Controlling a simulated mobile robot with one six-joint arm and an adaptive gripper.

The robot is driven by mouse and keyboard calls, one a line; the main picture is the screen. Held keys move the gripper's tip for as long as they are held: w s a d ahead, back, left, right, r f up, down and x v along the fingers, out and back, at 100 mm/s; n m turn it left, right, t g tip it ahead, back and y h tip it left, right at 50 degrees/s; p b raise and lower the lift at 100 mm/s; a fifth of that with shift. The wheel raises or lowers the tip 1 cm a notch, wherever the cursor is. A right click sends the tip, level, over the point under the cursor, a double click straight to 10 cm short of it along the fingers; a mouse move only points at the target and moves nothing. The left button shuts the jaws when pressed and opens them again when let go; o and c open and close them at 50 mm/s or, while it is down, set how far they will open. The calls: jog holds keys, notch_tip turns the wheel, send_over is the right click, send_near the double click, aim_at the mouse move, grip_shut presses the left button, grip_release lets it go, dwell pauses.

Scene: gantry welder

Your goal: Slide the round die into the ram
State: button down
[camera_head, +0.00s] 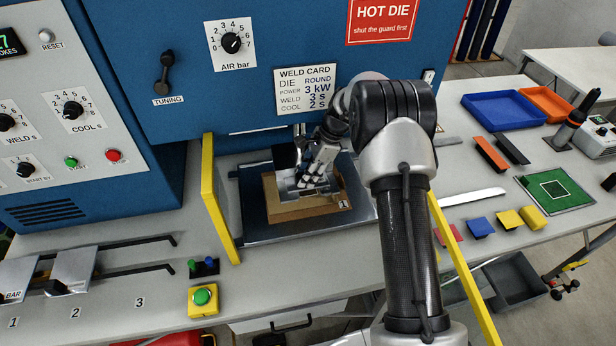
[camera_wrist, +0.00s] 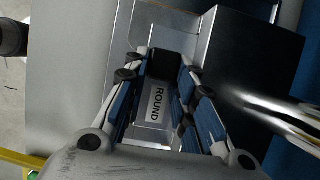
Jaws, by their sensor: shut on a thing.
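The round die, with its white ROUND label (camera_wrist: 158,104), lies between the blue-padded fingers of my gripper (camera_wrist: 163,85) in the wrist view. My gripper is shut on it. In the head view my gripper (camera_head: 316,168) is inside the press opening, above a brown board. The die is mostly hidden there by fingers and arm. A large dark block (camera_wrist: 240,65), apparently the ram, stands close beside the die to the right in the wrist view. It also shows as a dark shape (camera_head: 285,157) in the head view. I cannot tell whether the die is engaged in it.
Yellow guard posts (camera_head: 218,200) flank the opening. The brown board (camera_head: 308,206) sits on the metal bed (camera_head: 255,233). The weld card (camera_head: 306,88) hangs above and reads die ROUND. A green button box (camera_head: 203,298) stands front left. Trays (camera_head: 503,107) and coloured pieces lie to the right.

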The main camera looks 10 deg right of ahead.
jog(key=shift+w+r, duration=0.1)
jog(key=shift+w, duration=0.15)
jog(key=c, duration=1.2)
grip_release()
jog(key=shift+c, duration=0.2)
